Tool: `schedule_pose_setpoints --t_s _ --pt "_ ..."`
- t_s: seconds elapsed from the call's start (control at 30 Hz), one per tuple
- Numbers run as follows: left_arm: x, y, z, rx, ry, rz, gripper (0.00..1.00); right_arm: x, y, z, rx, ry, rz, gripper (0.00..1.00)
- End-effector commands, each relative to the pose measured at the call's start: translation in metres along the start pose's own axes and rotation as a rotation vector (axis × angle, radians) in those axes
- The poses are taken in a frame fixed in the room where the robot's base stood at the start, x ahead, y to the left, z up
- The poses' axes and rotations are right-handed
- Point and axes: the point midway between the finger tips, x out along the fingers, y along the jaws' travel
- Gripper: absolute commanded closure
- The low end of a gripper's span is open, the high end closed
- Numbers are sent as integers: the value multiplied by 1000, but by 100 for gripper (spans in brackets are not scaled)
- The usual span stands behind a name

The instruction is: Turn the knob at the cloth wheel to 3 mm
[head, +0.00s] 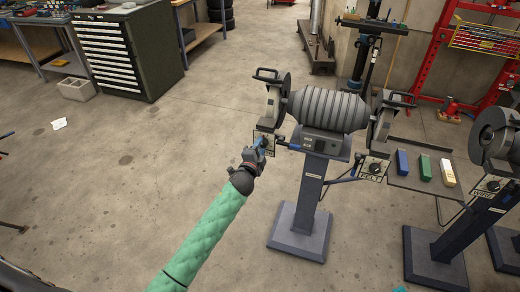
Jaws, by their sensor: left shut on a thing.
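A grey buffing machine (328,111) stands on a dark pedestal, with a wheel at each end. The left wheel (275,98) has a small plate (264,134) with a dial below it; its label is mostly hidden by my gripper. My left gripper (259,147) is at this plate, shut on the knob there. The jaws cover the knob, so its pointer and setting cannot be read. The plate under the right wheel (381,120) reads FELT and bears its own dark knob (375,168). My right gripper is not in view.
A second machine (496,135) with a dial plate stands at the right edge. A tray (410,182) holds blue, green and whitish-yellow bars. A drawer cabinet (125,50) stands back left. Open floor lies left of my arm.

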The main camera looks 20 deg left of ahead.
Motion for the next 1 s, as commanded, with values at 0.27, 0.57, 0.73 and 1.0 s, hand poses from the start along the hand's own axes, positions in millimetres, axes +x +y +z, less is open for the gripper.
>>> schedule_pose_setpoints --t_s 0.27,0.57,0.73,1.0 --pt "0 2 0 -265 -1 1 89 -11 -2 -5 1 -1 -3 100" --pt "0 3 0 -527 -2 1 89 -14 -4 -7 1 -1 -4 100" --pt "0 3 0 -642 -1 1 89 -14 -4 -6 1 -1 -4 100" --pt "0 3 0 -753 -1 1 89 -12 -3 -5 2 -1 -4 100"
